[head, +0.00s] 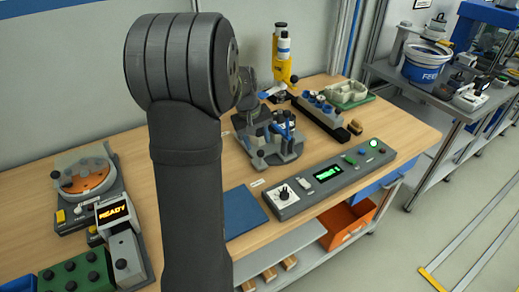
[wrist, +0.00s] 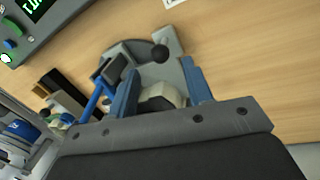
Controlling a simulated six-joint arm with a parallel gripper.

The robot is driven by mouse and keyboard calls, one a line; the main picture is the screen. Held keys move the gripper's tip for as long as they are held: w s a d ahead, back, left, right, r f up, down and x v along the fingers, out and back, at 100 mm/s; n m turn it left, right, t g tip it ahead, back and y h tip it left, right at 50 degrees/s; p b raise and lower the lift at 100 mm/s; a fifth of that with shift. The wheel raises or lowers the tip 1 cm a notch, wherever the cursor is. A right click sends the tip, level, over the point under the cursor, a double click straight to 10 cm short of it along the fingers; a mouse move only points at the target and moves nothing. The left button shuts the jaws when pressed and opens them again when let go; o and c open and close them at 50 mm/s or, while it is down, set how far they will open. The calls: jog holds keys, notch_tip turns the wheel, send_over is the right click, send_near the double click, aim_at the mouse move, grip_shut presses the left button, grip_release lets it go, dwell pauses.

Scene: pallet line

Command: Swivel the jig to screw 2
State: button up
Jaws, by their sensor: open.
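The jig (head: 262,148) is a grey fixture with a rounded base and a black knob, standing on the wooden bench right of my arm in the head view. In the wrist view the jig (wrist: 140,50) lies just beyond my gripper (wrist: 159,72), its black knob (wrist: 160,53) above the gap between the fingers. My gripper is open, its two blue fingers apart around a pale rounded part (wrist: 160,97). I cannot tell whether they touch it. My arm hides part of the bench in the head view, and screw 2 cannot be made out.
A control box (head: 345,178) with a dial and green display is at the bench's front. A blue mat (head: 246,211) lies left of it. A yellow tool stand (head: 284,72) and a block holder (head: 322,112) stand behind. A READY station (head: 112,211) is at left.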

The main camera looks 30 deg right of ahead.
aim_at(259, 151)
jog(key=shift+s+d+f, duration=0.1)
jog(key=shift+d+f, duration=0.15)
jog(key=shift+f, duration=0.9)
jog(key=shift+s+d+f, duration=0.1)
jog(key=shift+d+f, duration=0.1)
jog(key=shift+f, duration=0.95)
jog(key=shift+w, duration=0.1)
grip_shut()
